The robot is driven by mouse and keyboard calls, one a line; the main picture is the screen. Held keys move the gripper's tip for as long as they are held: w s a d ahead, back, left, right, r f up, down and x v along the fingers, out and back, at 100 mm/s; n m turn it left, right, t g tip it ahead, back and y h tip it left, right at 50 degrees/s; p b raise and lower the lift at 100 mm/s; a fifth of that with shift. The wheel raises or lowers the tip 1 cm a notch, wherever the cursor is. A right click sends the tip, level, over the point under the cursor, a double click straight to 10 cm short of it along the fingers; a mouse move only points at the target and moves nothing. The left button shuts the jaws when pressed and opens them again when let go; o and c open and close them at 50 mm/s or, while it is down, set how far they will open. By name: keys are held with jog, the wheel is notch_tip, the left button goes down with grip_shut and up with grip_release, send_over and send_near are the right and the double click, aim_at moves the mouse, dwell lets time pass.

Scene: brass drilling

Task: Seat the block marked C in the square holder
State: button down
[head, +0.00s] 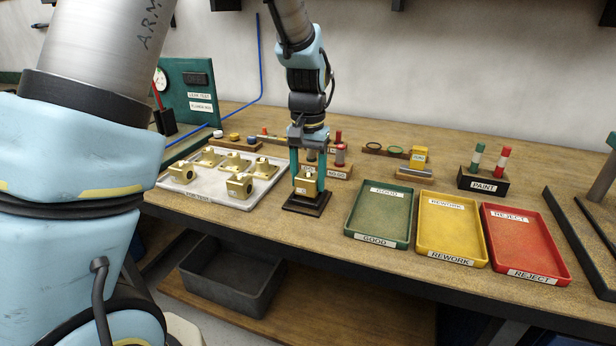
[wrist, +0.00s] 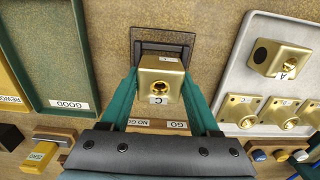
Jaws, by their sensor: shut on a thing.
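The brass block marked C (head: 306,183) is between the two green fingers of my gripper (head: 307,178), which is shut on it. In the wrist view the block (wrist: 160,80) shows its C label and a round bore, and looks upright. The black square holder (head: 305,204) stands on the bench right under the block in the head view. In the wrist view part of the holder's dark frame (wrist: 162,46) shows beyond the block. The block covers the holder's opening, so I cannot tell whether it touches or sits in it.
A pale tray (head: 213,201) with several brass blocks lies left of the holder. Green GOOD (head: 378,237), yellow REWORK (head: 452,256) and red REJECT (head: 525,271) trays lie to the right. A GO/NO GO gauge stand (head: 338,173) is close behind my gripper.

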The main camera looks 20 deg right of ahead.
jog(key=shift+f, duration=0.8)
dwell(1.9)
jog(key=shift+c, duration=0.2)
grip_release()
jog(key=shift+o, duration=0.2)
jog(key=shift+r+p, duration=2.85)
jog(key=shift+r, duration=0.7)
